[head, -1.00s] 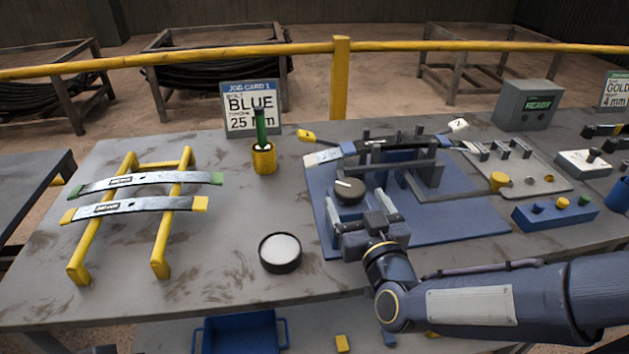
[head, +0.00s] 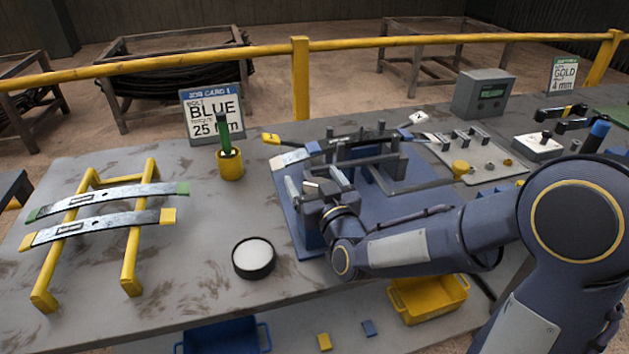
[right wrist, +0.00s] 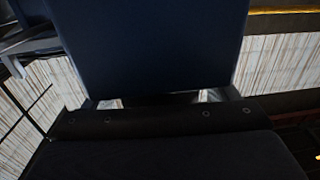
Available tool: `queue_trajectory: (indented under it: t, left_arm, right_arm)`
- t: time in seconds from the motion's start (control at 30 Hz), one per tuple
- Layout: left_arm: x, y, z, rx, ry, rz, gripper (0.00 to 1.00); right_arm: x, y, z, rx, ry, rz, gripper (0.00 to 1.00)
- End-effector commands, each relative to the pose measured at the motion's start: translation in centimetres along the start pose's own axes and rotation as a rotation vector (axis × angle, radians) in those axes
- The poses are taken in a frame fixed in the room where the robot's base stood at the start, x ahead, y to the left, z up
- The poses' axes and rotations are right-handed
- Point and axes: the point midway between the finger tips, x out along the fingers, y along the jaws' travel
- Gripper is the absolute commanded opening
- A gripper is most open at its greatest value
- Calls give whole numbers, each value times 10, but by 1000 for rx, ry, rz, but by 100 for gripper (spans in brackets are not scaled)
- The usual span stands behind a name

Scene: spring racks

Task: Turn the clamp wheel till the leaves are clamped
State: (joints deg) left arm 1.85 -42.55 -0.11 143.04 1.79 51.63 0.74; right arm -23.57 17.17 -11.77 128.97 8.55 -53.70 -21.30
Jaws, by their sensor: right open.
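The clamp wheel (head: 313,186), a dark knob with a white mark, is at the front left of the blue clamp fixture (head: 420,181). My right gripper (head: 316,187) is open, its fingers on either side of the wheel and hiding most of it; I cannot tell whether they touch it. Leaves lie across the fixture behind the wheel: a pale leaf end (head: 292,158) and a yellow tip (head: 271,138) stick out at left, a white tag (head: 414,119) at right. My left gripper is not in view.
Two leaves (head: 110,202) rest on a yellow rack (head: 131,262) at left. A yellow cup (head: 230,166) with a green-handled tool, a blue job card (head: 212,114) and a round dark-rimmed dish (head: 253,258) stand between. A grey display box (head: 484,93) is at back right.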

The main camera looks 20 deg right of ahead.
Motion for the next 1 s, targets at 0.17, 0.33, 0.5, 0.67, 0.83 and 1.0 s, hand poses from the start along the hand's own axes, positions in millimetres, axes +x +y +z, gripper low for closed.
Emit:
queue_trajectory:
  t: [0.17, 0.33, 0.5, 0.67, 0.83, 1.0]
  left_arm:
    - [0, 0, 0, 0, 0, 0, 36]
    - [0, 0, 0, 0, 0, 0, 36]
    - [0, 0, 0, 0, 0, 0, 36]
    - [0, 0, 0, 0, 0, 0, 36]
    - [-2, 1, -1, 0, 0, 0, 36]
    - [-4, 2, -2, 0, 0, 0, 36]
  right_arm:
    - [0, 0, 0, 0, 0, 0, 59]
    - [0, 0, 0, 0, 1, 0, 37]
    - [0, 0, 0, -1, 1, 5, 36]
    - [0, -1, 0, -1, 0, 40, 36]
    - [0, 0, -1, -1, 0, 129, 36]
    - [-1, 2, -1, -3, 0, 267, 36]
